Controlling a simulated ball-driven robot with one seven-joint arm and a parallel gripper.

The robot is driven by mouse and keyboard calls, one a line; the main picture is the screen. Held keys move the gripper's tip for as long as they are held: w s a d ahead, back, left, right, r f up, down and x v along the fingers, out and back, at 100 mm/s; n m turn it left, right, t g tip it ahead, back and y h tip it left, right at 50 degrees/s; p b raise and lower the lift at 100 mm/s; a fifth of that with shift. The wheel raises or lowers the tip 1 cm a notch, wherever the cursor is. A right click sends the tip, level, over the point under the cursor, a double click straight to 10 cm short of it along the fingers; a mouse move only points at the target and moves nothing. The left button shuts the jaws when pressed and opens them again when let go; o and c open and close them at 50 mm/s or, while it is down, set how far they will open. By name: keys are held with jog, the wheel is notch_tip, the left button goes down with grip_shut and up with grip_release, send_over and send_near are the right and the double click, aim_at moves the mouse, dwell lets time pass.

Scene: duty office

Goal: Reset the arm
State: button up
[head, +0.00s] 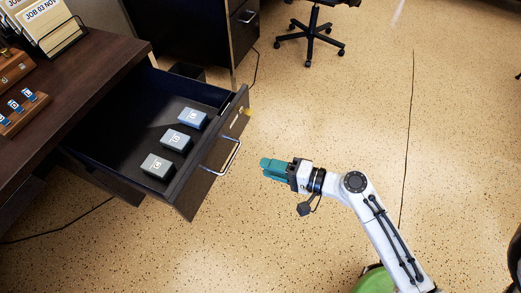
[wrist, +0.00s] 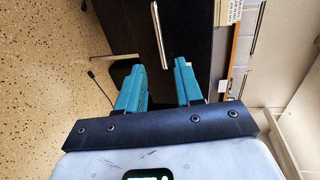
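My arm reaches up from the lower right in the head view, over open floor. My gripper (head: 266,168) has teal fingers and points left, toward the open drawer (head: 238,103), with a clear gap to the drawer handle (head: 221,160). In the wrist view the two fingers of my gripper (wrist: 158,72) stand apart with nothing between them. The drawer front and handle (wrist: 162,35) show beyond the fingertips.
The drawer holds three labelled blocks (head: 176,139) in a row. The desk (head: 98,62) at left carries a card holder (head: 62,37) and wooden racks (head: 22,112). A chair base (head: 310,32) stands at the top.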

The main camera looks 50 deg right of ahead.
jog(key=s+a+f+n+g, duration=0.5)
jog(key=s+f+n+g, duration=0.15)
jog(key=n+g, duration=0.4)
jog(key=s+d+r+n+g+h+p, duration=0.1)
jog(key=s+d+r+n+g+h, duration=0.25)
jog(key=s+h, duration=0.2)
notch_tip(320, 180, up, 14)
jog(key=p, duration=1.4)
jog(key=shift+r, duration=0.25)
